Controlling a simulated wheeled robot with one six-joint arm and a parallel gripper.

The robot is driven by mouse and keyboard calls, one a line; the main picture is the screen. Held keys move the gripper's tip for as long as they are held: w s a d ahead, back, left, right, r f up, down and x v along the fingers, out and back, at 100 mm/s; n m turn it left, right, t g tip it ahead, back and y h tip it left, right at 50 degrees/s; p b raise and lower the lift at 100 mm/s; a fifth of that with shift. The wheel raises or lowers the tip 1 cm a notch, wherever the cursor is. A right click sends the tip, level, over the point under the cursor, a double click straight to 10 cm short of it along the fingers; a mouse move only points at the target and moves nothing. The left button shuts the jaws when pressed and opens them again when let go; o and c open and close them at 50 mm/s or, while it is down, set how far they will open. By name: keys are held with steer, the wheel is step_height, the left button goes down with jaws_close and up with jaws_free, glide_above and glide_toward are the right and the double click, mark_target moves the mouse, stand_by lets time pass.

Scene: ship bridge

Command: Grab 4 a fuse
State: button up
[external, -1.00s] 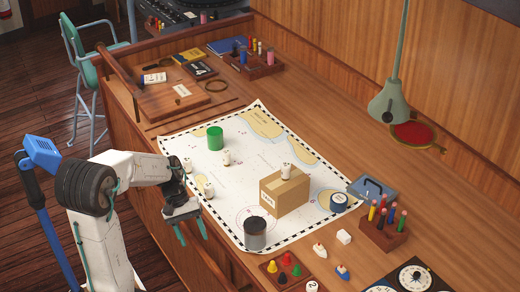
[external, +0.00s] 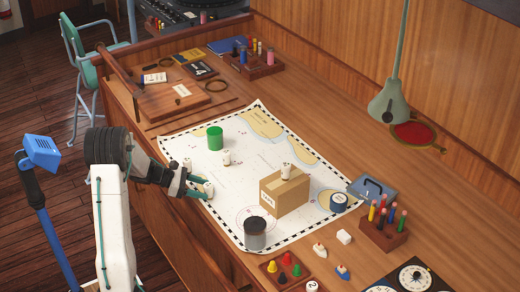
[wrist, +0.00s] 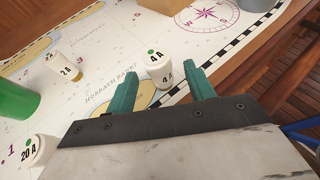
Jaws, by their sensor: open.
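The 4 A fuse (wrist: 159,72) is a small white cylinder with a green dot and "4 A" on it. It stands on the chart, between and just ahead of my open fingertips in the wrist view. My gripper (wrist: 166,85) has green fingers spread on either side of it and does not hold it. In the external view my gripper (external: 200,186) is low at the chart's left edge, with the fuse (external: 209,188) at its fingers. A 20 A fuse (wrist: 34,150) and another white fuse (wrist: 65,67) stand to the left in the wrist view.
The chart (external: 190,225) covers the desk middle. On it stand a green cylinder (external: 215,138), a cardboard box (external: 285,195) with a white fuse (external: 286,171) on top, and a dark-topped grey can (external: 255,234). Bare chart lies beyond the 4 A fuse.

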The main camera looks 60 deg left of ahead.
mark_target(215, 198)
steer(key=x, duration=0.5)
steer(key=c, duration=1)
steer(key=shift+r, duration=0.1)
steer(key=shift+c, duration=0.2)
